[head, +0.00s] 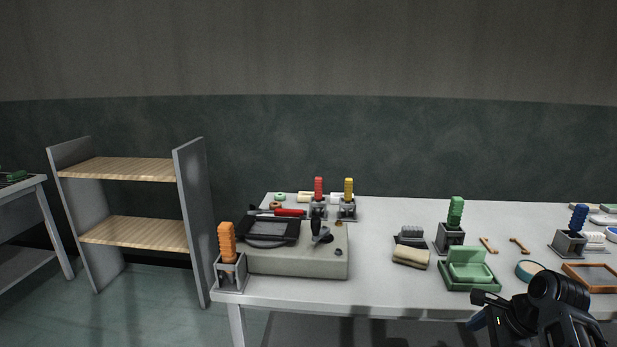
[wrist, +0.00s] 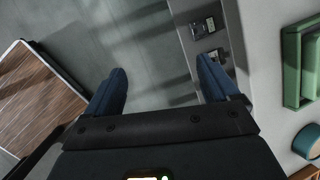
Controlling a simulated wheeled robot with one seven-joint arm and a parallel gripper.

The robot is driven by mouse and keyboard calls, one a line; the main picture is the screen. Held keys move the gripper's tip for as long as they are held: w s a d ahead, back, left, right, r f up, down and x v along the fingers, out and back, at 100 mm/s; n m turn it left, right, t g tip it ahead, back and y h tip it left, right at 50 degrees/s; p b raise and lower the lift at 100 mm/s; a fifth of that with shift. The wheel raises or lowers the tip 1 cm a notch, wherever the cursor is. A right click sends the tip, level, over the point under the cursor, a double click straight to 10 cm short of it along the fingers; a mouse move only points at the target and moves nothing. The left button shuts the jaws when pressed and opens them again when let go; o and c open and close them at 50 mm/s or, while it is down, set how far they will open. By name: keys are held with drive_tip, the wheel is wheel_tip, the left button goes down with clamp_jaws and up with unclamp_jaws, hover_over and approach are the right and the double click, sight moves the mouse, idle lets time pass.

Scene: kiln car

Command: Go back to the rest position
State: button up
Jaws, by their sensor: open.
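My gripper (head: 478,320) is at the front edge of the white table (head: 380,296), low at the right in the head view, partly cut off by the frame. In the wrist view my gripper (wrist: 162,74) shows two blue fingers spread wide apart. Nothing is between them; the grey floor (wrist: 150,40) and the table edge lie beyond. The green box (head: 470,270) stands on the table just behind and left of my gripper in the head view. It also shows at the right of the wrist view (wrist: 292,65), clear of the fingers.
A wooden-topped surface (wrist: 35,95) lies left in the wrist view. A round blue-rimmed dish (head: 528,270) and a brown-framed tray (head: 592,277) are near my arm. Handled tools in grey holders and a grey machine (head: 300,262) stand on the table. A shelf (head: 120,170) stands left.

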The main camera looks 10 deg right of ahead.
drive_tip(key=s+a+f+n+t+h, duration=0.2)
drive_tip(key=s+a+f+n, duration=0.3)
drive_tip(key=s+a+f, duration=0.45)
drive_tip(key=s+a+n+t+h, duration=0.15)
drive_tip(key=s+a+n, duration=0.35)
drive_tip(key=s, duration=0.5)
drive_tip(key=s+a+r+n+t, duration=0.3)
drive_tip(key=s+r+n, duration=0.3)
drive_tip(key=s+r, duration=0.5)
drive_tip(key=s+a+r+n+t+y, duration=0.1)
drive_tip(key=s+a+r+n+t, duration=0.3)
drive_tip(key=s+r, duration=0.6)
drive_tip(key=a+r+n, duration=0.1)
drive_tip(key=n, duration=0.1)
drive_tip(key=shift+s+r+n, duration=0.3)
drive_tip(key=shift+s, duration=0.1)
